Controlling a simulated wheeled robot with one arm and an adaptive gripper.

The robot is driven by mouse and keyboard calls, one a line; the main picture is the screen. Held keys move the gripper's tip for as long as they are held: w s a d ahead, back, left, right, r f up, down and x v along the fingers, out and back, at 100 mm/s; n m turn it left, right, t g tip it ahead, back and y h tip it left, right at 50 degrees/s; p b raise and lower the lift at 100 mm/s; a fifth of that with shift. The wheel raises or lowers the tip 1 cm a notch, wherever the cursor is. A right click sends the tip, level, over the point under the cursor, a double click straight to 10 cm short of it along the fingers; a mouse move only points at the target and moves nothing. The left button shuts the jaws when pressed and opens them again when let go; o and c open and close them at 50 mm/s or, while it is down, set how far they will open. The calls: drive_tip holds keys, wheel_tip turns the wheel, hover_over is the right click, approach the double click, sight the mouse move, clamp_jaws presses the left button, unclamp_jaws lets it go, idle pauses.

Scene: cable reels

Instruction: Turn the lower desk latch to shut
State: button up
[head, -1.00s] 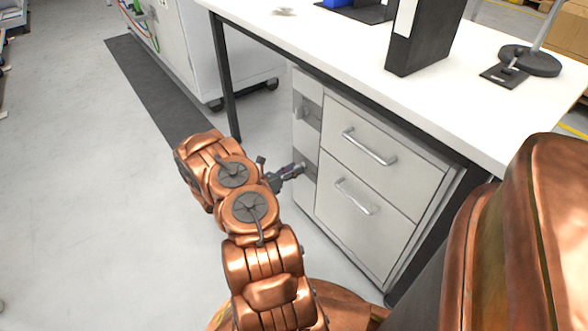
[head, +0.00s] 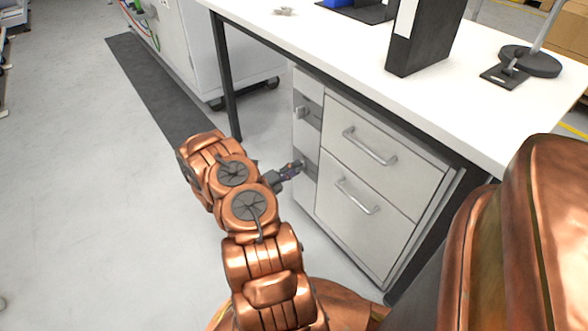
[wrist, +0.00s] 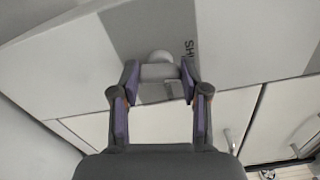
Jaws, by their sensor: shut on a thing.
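The lower desk latch (wrist: 158,72) is a light grey handle with a rounded knob on the narrow side panel of the drawer cabinet. My gripper (wrist: 159,82) has one finger on each side of it and is shut on it. A dark patch on the panel behind carries lettering, partly readable as "SHU", to the right of the knob. In the head view my gripper (head: 298,168) is at the lower dark patch, and its fingers mostly hide the latch there. The upper latch (head: 301,112) stands free above on its own dark patch.
The cabinet's two drawers with bar handles (head: 369,147) are right of the latches, under the white desk top (head: 350,62). A dark desk leg (head: 226,80) stands behind left. A black binder (head: 424,38) and lamp base (head: 529,61) are on top.

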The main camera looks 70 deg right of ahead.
drive_tip(key=shift+n, duration=1.1)
drive_tip(key=o, duration=1.1)
drive_tip(key=shift+o, duration=0.2)
drive_tip(key=shift+w+a, duration=0.1)
drive_tip(key=v, duration=1.1)
drive_tip(key=shift+w+a, duration=0.15)
drive_tip(key=shift+a, duration=0.2)
